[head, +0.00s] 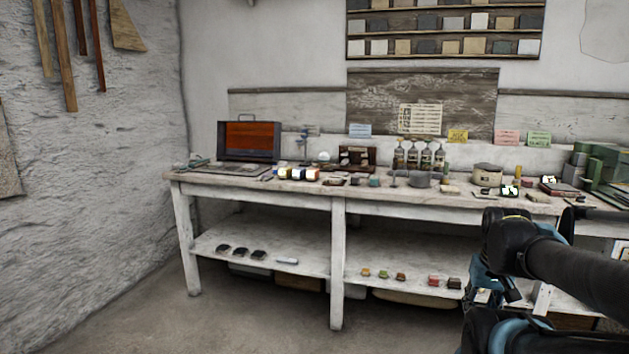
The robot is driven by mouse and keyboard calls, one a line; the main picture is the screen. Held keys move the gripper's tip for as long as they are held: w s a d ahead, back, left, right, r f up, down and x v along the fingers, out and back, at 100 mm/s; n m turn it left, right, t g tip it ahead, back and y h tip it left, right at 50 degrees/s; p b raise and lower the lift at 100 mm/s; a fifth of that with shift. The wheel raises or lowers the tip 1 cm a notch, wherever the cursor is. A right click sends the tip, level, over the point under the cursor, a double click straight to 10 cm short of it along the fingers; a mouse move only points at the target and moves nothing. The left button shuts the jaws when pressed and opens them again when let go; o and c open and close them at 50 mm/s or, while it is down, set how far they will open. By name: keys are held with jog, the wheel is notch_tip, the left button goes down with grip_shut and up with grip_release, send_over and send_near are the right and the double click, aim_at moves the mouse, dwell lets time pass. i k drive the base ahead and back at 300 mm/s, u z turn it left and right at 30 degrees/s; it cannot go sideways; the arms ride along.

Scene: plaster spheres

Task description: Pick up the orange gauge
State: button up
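I cannot surely pick out the orange gauge at this size. Small orange-brown pieces stand on the lower shelf, one at its middle (365,272) and one a little to the right (400,277); either may be a gauge, but their shape is too small to read. My arm (570,265) comes in from the right and folds down at the lower right, in front of the bench. Its end, black and blue, is crowded among my own links, and I cannot make out the fingers or anything held. It hides part of the bench's right side.
A long white workbench (260,196) runs along the wall, its top crowded with small items. An open case (250,140) with an orange-brown panel stands at its left. Dark pieces (240,251) lie on the lower shelf (310,262). The floor (230,325) in front is clear.

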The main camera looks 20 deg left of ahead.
aim_at(313, 174)
jog(key=z, duration=1.75)
jog(key=i, duration=1.5)
jog(key=u, duration=3)
jog(key=i, duration=0.2)
jog(key=u, duration=0.1)
